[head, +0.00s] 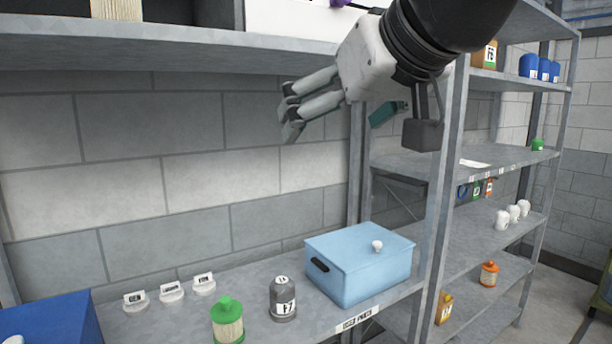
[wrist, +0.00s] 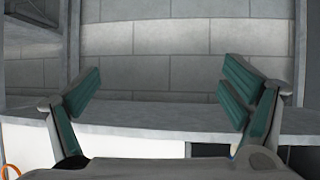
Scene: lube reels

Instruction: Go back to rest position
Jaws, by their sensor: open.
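My gripper (head: 289,112) hangs in the air in the upper middle of the head view, in front of the block wall and just below the upper shelf (head: 150,36). Its fingers point left. In the wrist view my gripper (wrist: 160,92) shows two green-padded fingers spread wide apart, with nothing between them. Behind them are the block wall and a grey shelf edge (wrist: 160,118). No object touches the fingers.
Below, the shelf holds a light blue box (head: 350,275), a grey bottle (head: 283,298), a green-capped jar (head: 228,322), several small white labelled holders (head: 172,292) and a dark blue box (head: 55,325). A shelf rack (head: 450,210) with bottles stands right.

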